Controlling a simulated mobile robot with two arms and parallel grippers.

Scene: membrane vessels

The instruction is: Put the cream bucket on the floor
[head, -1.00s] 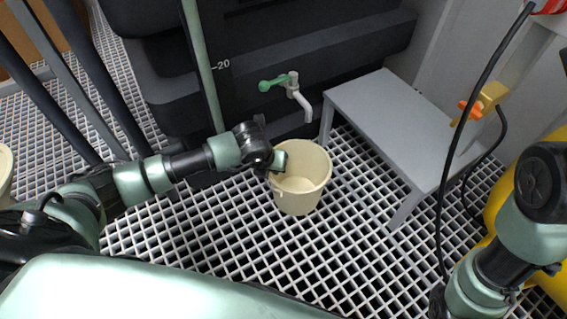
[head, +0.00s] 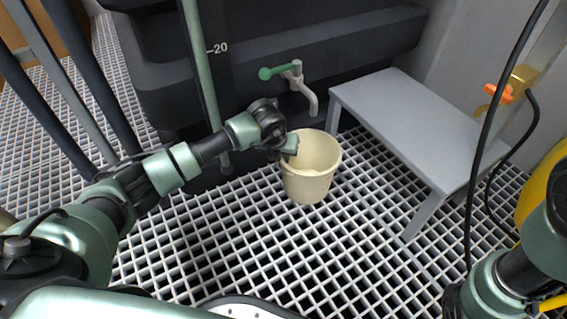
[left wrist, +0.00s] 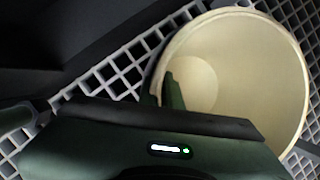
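The cream bucket (head: 312,180) is upright over the grating floor (head: 245,245), below and just right of the tap. My left gripper (head: 291,147) is at the left side of its rim. In the left wrist view the bucket (left wrist: 255,75) shows its open mouth, and one finger of my left gripper (left wrist: 163,92) is inside against the wall, with the rim between the fingers. The gripper is shut on the rim. I cannot tell whether the bucket's base touches the floor. My right arm shows at the lower right; its gripper is out of view.
A dark tank (head: 350,45) with a green-handled tap (head: 300,85) stands behind the bucket. A grey step stool (head: 410,115) is close on the right. A black cable (head: 490,120) hangs farther right. The grating in front of the bucket is clear.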

